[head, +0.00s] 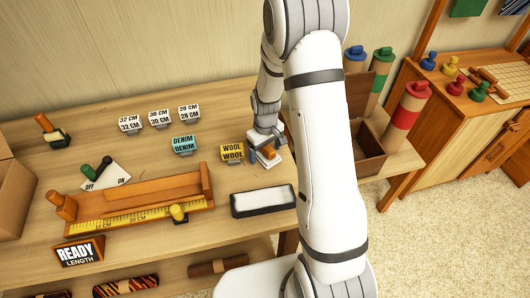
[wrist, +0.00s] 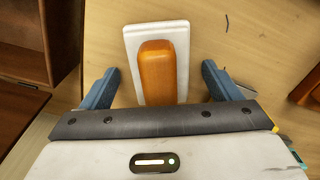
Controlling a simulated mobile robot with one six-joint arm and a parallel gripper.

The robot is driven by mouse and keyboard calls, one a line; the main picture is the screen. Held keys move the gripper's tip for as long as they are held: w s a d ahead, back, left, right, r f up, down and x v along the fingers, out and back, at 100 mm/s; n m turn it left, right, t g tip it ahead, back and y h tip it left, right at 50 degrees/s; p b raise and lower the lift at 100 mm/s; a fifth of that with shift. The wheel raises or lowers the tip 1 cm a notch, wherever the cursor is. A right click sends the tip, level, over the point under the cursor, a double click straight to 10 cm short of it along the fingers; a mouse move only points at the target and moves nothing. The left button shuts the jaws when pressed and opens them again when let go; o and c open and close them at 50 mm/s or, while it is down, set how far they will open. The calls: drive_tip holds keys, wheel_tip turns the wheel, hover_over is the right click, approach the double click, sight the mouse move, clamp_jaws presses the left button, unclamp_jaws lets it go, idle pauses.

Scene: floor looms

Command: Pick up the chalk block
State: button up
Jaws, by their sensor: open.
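The chalk block, as I take it, is a flat white slab with a rounded orange-brown wooden handle (wrist: 157,70). In the head view it stands on the right part of the bench (head: 267,156), partly hidden by my gripper (head: 264,143). In the wrist view my gripper (wrist: 160,82) is open, with one blue finger on each side of the handle and a visible gap on both sides. The fingers do not appear to touch the block. The near end of the slab is hidden by the gripper body.
A black-edged tray with a white surface (head: 262,201) lies in front of the block. A yellow WOOL sign (head: 232,152) stands close to its left. A wooden measuring jig (head: 140,203) is further left. An open brown box (head: 369,155) stands to the right.

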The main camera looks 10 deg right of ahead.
drive_tip(key=shift+f, duration=0.25)
drive_tip(key=shift+c, duration=0.4)
drive_tip(key=c, duration=1.1)
wheel_tip(320, 180, up, 10)
drive_tip(key=shift+r, duration=0.1)
drive_tip(key=o, duration=0.6)
drive_tip(key=c, duration=0.4)
